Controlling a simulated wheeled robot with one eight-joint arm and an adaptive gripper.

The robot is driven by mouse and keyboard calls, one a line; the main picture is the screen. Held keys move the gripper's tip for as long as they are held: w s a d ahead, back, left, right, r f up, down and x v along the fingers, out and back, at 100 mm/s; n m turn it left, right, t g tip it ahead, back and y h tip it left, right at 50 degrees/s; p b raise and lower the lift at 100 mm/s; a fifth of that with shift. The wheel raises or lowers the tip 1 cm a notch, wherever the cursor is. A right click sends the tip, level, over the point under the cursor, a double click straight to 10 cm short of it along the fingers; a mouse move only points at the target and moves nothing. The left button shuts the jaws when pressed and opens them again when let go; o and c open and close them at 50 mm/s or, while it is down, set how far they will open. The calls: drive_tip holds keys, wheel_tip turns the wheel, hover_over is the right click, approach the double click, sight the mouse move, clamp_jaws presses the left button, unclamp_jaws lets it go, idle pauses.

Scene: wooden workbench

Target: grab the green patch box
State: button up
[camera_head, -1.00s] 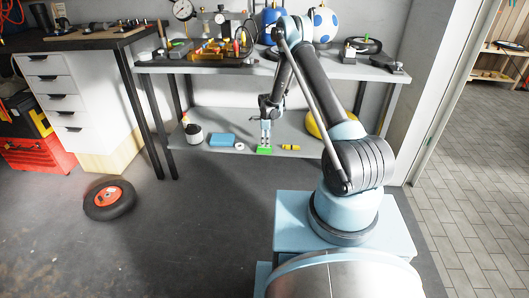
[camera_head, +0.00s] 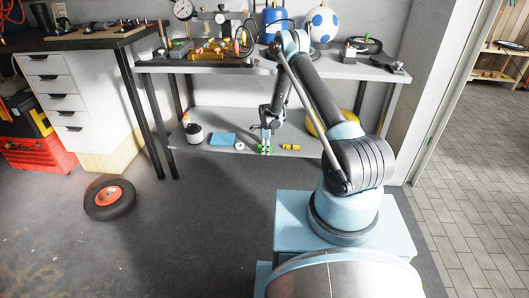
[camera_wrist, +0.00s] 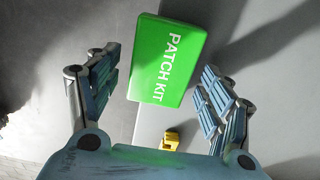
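The green patch box (camera_wrist: 166,60), labelled "PATCH KIT", lies on the lower shelf near its front edge. In the wrist view it sits between the two fingers of my gripper (camera_wrist: 158,92), with a gap on each side. The fingers are apart and do not touch it there. In the head view my gripper (camera_head: 265,146) is down at the shelf, and the green box (camera_head: 260,148) shows only in part behind and around the fingers.
A yellow object (camera_head: 291,147) lies just right of the box. A blue box (camera_head: 222,140), a small round gauge (camera_head: 239,145) and a dark-and-white can (camera_head: 194,133) stand to the left.

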drive_tip(key=c, duration=0.9)
